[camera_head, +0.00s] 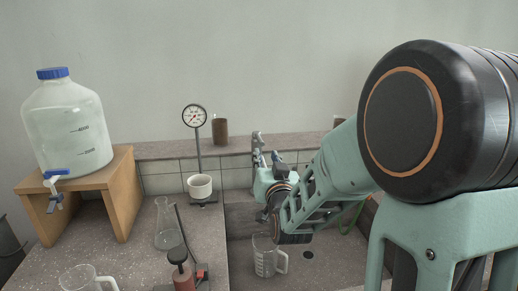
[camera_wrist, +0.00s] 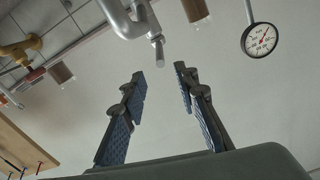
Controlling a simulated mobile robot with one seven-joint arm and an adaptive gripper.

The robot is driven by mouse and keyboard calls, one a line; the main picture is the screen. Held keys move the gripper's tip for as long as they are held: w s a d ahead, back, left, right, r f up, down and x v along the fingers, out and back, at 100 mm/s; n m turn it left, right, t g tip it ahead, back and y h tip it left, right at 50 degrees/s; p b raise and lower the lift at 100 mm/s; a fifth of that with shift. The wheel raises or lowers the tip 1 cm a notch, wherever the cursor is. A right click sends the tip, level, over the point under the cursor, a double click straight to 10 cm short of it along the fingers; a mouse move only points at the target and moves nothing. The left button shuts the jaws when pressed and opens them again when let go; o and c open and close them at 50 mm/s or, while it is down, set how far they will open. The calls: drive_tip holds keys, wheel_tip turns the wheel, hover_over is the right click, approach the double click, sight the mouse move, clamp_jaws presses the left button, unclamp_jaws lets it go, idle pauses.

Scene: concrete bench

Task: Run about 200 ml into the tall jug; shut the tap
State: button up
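A clear measuring jug (camera_head: 265,262) with a handle stands upright in the sink in the head view, below my arm. I see no clear water level in it. A metal tap (camera_head: 257,148) rises at the back of the sink, partly hidden by my wrist. In the wrist view, a grey metal tap part (camera_wrist: 122,22) with a short rod hangs at the top, beyond the fingertips. My gripper (camera_wrist: 160,80) is open, with nothing between its fingers. No running water is visible.
A large carboy (camera_head: 67,128) with a blue spigot sits on a wooden stand (camera_head: 122,195) at left.

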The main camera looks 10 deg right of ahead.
sight(261, 140)
drive_tip(key=w, duration=1)
drive_tip(key=shift+d, duration=0.15)
clamp_jaws()
